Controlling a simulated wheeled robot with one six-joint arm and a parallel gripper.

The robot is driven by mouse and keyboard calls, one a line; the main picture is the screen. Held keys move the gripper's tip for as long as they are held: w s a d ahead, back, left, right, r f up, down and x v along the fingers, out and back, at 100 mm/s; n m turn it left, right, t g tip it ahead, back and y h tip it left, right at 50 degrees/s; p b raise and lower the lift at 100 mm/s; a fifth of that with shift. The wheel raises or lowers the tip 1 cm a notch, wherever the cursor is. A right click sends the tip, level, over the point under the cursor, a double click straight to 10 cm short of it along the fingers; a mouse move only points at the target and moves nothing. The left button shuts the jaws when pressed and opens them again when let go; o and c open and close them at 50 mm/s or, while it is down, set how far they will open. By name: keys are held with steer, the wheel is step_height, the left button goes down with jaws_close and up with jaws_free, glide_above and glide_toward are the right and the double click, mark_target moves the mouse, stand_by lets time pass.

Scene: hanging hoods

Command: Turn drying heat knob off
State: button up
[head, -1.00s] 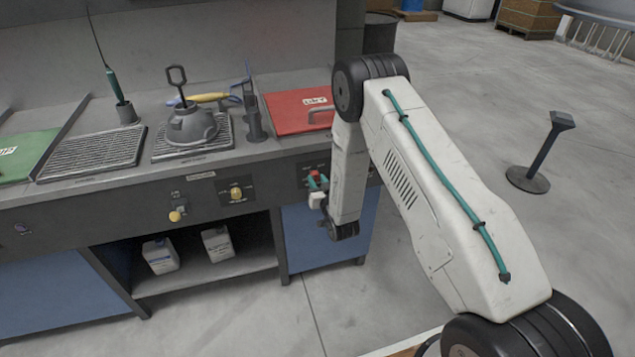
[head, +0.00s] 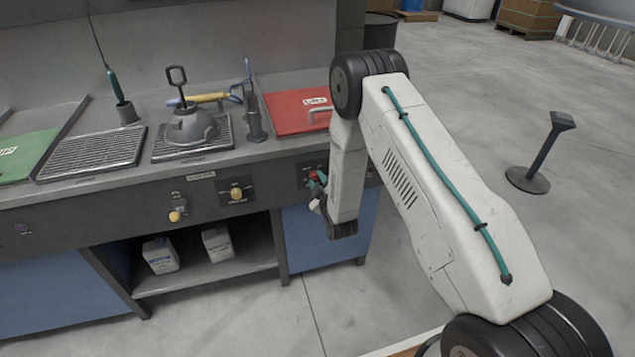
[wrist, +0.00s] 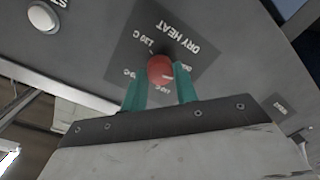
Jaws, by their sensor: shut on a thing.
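The red drying heat knob (wrist: 160,69) sits on a dark plate (wrist: 168,38) lettered "DRY HEAT", which appears inverted in the wrist view. A pale line on the knob points roughly right in that view. The teal fingers of my gripper (wrist: 160,82) are shut on the knob, one on each side. In the head view my gripper (head: 317,182) is at the counter's front panel, below the red board. There the knob is mostly hidden by the gripper and arm.
A yellow knob (head: 236,193) and a lower yellow knob (head: 175,216) are on the front panel (head: 110,222) to the left. A round white button (wrist: 42,17) is near the gripper. A red board (head: 293,108) lies above. A post (head: 545,150) stands on open floor.

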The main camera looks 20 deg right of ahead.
steer(key=shift+n, duration=1.6)
steer(key=shift+a, duration=0.1)
steer(key=o, duration=1)
steer(key=shift+c, duration=0.2)
steer(key=shift+s, duration=0.1)
steer(key=s, duration=0.7)
steer(key=shift+s+r, duration=0.2)
steer(key=shift+s, duration=0.1)
